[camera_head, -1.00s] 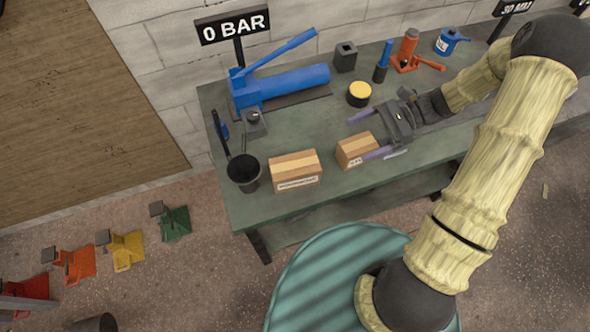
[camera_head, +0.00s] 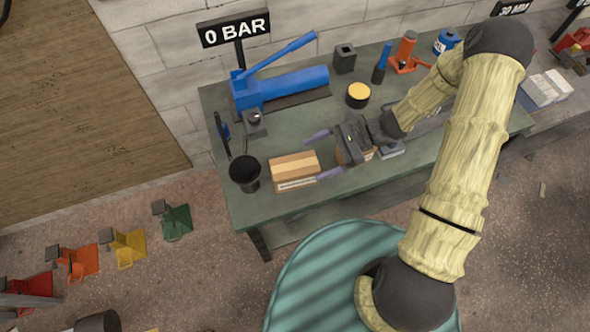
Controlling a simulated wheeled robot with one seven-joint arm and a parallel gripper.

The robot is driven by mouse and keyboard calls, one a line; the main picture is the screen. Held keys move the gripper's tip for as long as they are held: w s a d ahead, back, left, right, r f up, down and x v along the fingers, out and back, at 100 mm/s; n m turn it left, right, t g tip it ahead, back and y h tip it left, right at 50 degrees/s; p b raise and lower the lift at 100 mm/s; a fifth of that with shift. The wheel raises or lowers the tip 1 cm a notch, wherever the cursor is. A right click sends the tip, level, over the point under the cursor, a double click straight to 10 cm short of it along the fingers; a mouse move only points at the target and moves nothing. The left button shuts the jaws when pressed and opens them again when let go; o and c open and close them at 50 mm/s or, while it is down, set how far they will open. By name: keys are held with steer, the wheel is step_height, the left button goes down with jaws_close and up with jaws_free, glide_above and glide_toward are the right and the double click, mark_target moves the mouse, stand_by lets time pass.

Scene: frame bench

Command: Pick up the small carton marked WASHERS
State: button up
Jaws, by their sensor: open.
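Two small brown cartons are on the green workbench (camera_head: 400,165). The left carton (camera_head: 295,163) has a pale tape strip and a white front label too small to read. The other carton (camera_head: 368,153) is mostly hidden under my gripper, and its label is hidden, so I cannot tell which one is marked WASHERS. My gripper (camera_head: 314,158) is open and empty. Its two purple-grey fingers point left, with their tips near the right end of the left carton. I cannot tell whether they touch it.
A dark cup (camera_head: 245,172) stands left of the left carton. A blue hand pump (camera_head: 285,85) and a yellow-topped round tin (camera_head: 358,94) sit behind. A grey block (camera_head: 344,58) and an orange jack (camera_head: 405,55) are at the back. The bench's front edge is close.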

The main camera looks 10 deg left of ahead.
mark_target(296, 165)
steer(key=shift+a, duration=0.15)
steer(key=x, duration=0.1)
steer(key=p+x, duration=0.1)
steer(key=x, duration=0.3)
steer(key=shift+w+f+p, duration=0.3)
steer(key=shift+f+p, duration=0.05)
steer(key=c, duration=1.7)
steer(key=shift+r, duration=0.15)
step_height(296, 165, up, 10)
steer(key=shift+f+b, duration=0.1)
steer(key=shift+b, duration=0.55)
